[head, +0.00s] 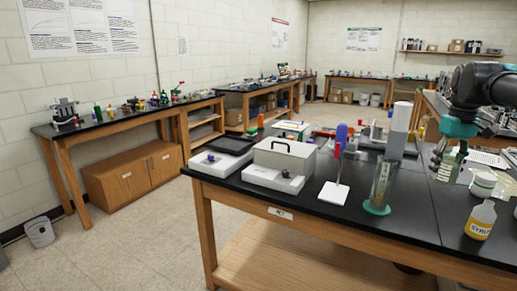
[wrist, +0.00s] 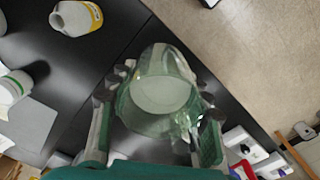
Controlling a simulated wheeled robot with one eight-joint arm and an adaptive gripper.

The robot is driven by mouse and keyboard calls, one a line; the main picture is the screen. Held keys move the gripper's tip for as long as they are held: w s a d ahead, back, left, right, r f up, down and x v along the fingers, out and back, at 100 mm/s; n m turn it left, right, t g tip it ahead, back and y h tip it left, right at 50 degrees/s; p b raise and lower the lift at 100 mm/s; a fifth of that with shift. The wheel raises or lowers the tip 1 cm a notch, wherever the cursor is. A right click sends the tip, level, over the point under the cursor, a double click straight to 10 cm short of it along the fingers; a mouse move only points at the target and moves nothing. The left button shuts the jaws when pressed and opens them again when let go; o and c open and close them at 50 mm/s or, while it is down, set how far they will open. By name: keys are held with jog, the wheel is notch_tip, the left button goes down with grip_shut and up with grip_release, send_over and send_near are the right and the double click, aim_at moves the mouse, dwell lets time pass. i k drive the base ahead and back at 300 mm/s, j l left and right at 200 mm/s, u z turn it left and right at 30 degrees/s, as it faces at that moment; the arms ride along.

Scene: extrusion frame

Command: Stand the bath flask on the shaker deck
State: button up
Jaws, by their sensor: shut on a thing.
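My gripper (head: 449,156) is shut on the bath flask, a clear greenish glass vessel (wrist: 163,90), above the right part of the black bench. In the wrist view the flask sits between both fingers, with a pale round area visible in it. In the head view the flask (head: 447,173) shows partly below the fingers, with a pale label. A low white device with a dark flat top (head: 230,144) stands at the bench's far left; it may be the shaker, but I cannot tell for certain. A similar white unit (head: 273,179) carries a grey box.
A tall glass cylinder on a green foot (head: 381,188) stands left of my gripper. A syrup bottle (head: 480,221) and a white tub (head: 483,184) stand to the right.

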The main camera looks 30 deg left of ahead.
aim_at(230, 144)
jog(key=k+u, duration=0.4)
jog(key=u, duration=1.55)
jog(key=i+u, duration=0.4)
jog(key=i+l+u, duration=0.1)
jog(key=u, duration=0.3)
jog(key=i+l, duration=0.2)
jog(key=i, duration=0.25)
jog(key=i+l, duration=0.25)
jog(key=i, duration=0.2)
jog(key=i+l, duration=0.2)
jog(key=i, duration=0.25)
jog(key=i+z, duration=0.1)
jog(key=i, duration=1.05)
jog(key=i+j+z, duration=0.1)
jog(key=z, duration=2.55)
